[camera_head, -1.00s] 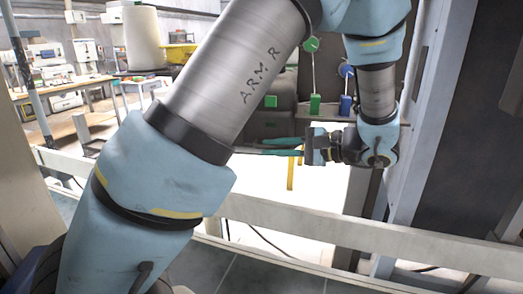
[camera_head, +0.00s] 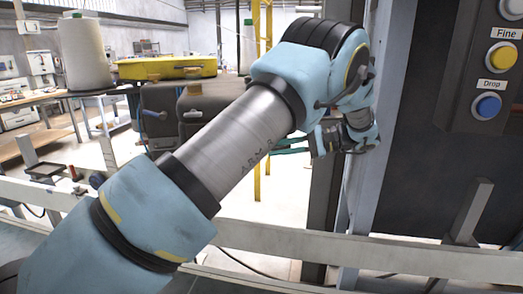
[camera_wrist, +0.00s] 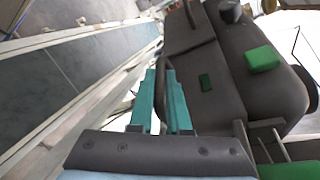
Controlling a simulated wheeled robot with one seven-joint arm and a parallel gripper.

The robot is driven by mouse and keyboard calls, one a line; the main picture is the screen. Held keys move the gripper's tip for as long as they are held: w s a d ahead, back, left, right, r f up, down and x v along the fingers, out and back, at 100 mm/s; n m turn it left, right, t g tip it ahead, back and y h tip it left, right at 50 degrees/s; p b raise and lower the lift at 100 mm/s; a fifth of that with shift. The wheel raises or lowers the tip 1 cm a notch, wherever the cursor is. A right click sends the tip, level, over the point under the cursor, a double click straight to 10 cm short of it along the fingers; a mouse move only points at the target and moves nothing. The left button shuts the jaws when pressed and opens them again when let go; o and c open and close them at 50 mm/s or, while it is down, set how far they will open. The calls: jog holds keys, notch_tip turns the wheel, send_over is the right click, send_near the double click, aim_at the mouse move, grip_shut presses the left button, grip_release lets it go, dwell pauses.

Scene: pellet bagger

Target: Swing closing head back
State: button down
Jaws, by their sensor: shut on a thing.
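The closing head is a dark grey, rounded machine body (camera_head: 207,112) behind my arm in the head view. It fills the upper right of the wrist view (camera_wrist: 248,38) and carries green parts. A thin dark bar handle (camera_wrist: 162,112) stands at its near side. My gripper (camera_wrist: 166,75) has its two teal fingers on either side of this bar and is shut on it. In the head view my gripper (camera_head: 275,147) shows right of centre with its fingers pointing left. My arm covers part of the head and the grip there.
A white rail (camera_head: 330,248) crosses in front. A grey post (camera_head: 378,120) and a dark panel with a yellow Fine button (camera_head: 501,57) and a blue Drop button (camera_head: 487,106) stand at right. A thread cone (camera_head: 85,52) and yellow tray (camera_head: 165,68) are at left.

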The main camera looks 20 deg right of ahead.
jog(key=shift+w+d+r, duration=0.25)
jog(key=shift+w+d, duration=0.2)
jog(key=shift+d, duration=0.2)
jog(key=c, duration=1.2)
grip_release()
jog(key=shift+d, duration=0.1)
jog(key=shift+o, duration=0.2)
jog(key=shift+d+f, duration=0.1)
jog(key=v, duration=1)
jog(key=shift+d+g, duration=0.25)
jog(key=shift+g, duration=0.05)
jog(key=shift+s, duration=0.15)
